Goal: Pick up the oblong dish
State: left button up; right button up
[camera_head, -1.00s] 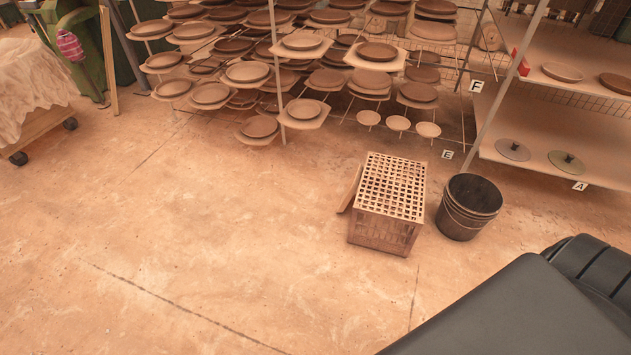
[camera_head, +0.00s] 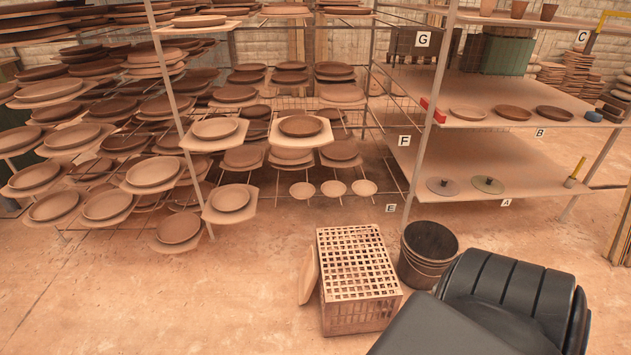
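I cannot pick out with certainty which piece is the oblong dish. Three shallow dishes lie in a row on the middle shelf at right: a pale one (camera_head: 468,113), a dark brown one (camera_head: 512,112) and another dark one (camera_head: 554,113). At this slant their true outlines are hard to tell. A pale, flat, long-looking piece (camera_head: 309,275) stands tilted beside the left side of the slatted crate (camera_head: 357,262) on the floor. Neither gripper shows. A black part of my own body fills the lower right and hides the floor there.
A dark bucket (camera_head: 429,252) stands right of the crate. Racks with many round plates (camera_head: 215,128) fill the left and middle. The lower right shelf (camera_head: 470,160) holds two knobbed discs (camera_head: 443,186). The floor (camera_head: 130,305) at front left is clear.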

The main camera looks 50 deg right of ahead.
aim_at(309, 274)
jog(key=z, duration=0.55)
jog(key=i, duration=0.65)
jog(key=z, duration=0.75)
